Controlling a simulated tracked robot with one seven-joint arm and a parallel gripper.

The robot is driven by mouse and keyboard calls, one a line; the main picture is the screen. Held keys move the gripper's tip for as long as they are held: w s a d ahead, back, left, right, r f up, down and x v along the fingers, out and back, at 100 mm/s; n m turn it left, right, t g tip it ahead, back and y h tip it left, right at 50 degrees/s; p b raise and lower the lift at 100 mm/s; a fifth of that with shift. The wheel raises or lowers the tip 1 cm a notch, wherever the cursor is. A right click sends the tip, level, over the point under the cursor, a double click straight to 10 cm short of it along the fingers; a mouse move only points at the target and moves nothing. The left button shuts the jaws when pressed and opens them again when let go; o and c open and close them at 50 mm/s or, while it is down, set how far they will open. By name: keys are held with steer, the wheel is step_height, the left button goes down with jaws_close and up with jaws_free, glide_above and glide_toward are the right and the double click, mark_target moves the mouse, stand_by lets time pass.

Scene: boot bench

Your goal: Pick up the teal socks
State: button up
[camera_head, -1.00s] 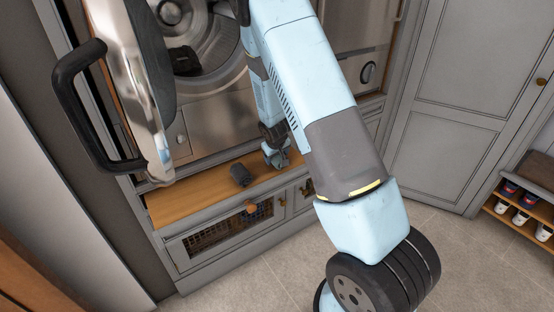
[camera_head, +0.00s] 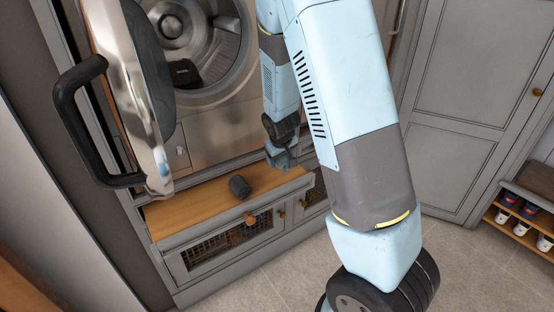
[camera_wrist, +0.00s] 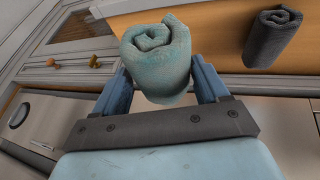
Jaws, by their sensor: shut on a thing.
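The teal socks (camera_wrist: 157,58) are a rolled, speckled bundle between the two blue fingers of my gripper (camera_wrist: 160,78) in the wrist view. The gripper is shut on them. In the head view my gripper (camera_head: 281,158) is at the right part of the wooden bench top, seen small beside my arm. The socks are hard to make out there. In the wrist view the bench top lies beyond the socks, and I cannot tell how large the gap is.
A dark grey rolled bundle (camera_head: 239,187) lies on the wooden bench top (camera_head: 190,212); it also shows in the wrist view (camera_wrist: 272,38). A washing machine (camera_head: 230,130) with its door (camera_head: 150,100) open and dark cloth (camera_head: 186,73) inside stands behind. Shoes (camera_head: 518,213) sit on a rack at right.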

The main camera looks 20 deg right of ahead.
steer(key=s+r, duration=0.1)
steer(key=s, duration=0.1)
steer(key=s+r, duration=0.1)
steer(key=s, duration=0.1)
steer(key=s+r, duration=0.1)
steer(key=s, duration=0.1)
steer(key=shift+s, duration=0.4)
